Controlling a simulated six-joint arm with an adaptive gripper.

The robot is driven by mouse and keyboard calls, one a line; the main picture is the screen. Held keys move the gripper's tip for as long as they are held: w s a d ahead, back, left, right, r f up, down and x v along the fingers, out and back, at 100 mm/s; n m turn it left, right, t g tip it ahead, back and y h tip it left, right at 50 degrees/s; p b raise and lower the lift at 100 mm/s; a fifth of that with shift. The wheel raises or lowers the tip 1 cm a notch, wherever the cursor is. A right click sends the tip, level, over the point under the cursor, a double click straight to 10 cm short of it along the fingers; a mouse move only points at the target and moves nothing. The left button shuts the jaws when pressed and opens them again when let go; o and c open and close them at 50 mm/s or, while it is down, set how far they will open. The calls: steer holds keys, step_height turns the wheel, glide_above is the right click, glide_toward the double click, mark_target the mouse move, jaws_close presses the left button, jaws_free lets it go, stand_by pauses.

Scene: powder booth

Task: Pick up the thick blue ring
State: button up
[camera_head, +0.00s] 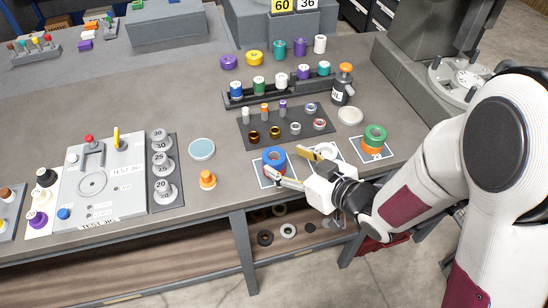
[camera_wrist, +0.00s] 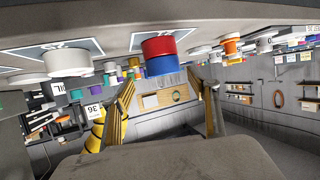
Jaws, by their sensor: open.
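The thick blue ring (camera_head: 273,156) sits on top of a red ring (camera_head: 281,170) on a white-outlined mat at the table's front edge. The wrist view is upside down, so the blue ring (camera_wrist: 161,66) shows below the red ring (camera_wrist: 159,46). My gripper (camera_head: 287,163) is open, just right of and in front of the stack in the head view. In the wrist view its fingers (camera_wrist: 168,90) are spread, with the blue ring ahead between them and nothing held. Whether a finger touches the ring, I cannot tell.
A white ring (camera_head: 326,151) lies on the middle mat, partly behind my gripper. A green ring (camera_head: 375,133) sits on an orange one at right. An orange-topped piece (camera_head: 207,180) and a pale blue dish (camera_head: 202,149) stand left. A dark tray (camera_head: 288,127) of small parts lies behind.

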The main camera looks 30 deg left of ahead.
mark_target(270, 153)
steer(key=shift+a, duration=0.1)
steer(key=shift+s+x, duration=0.15)
steer(key=shift+x, duration=0.75)
steer(key=shift+s+x, duration=0.15)
steer(key=shift+x, duration=1.6)
steer(key=shift+r, duration=0.15)
steer(key=shift+c, duration=0.4)
steer(key=c, duration=1.3)
steer(key=shift+r, duration=0.25)
steer(key=shift+r, duration=4.8)
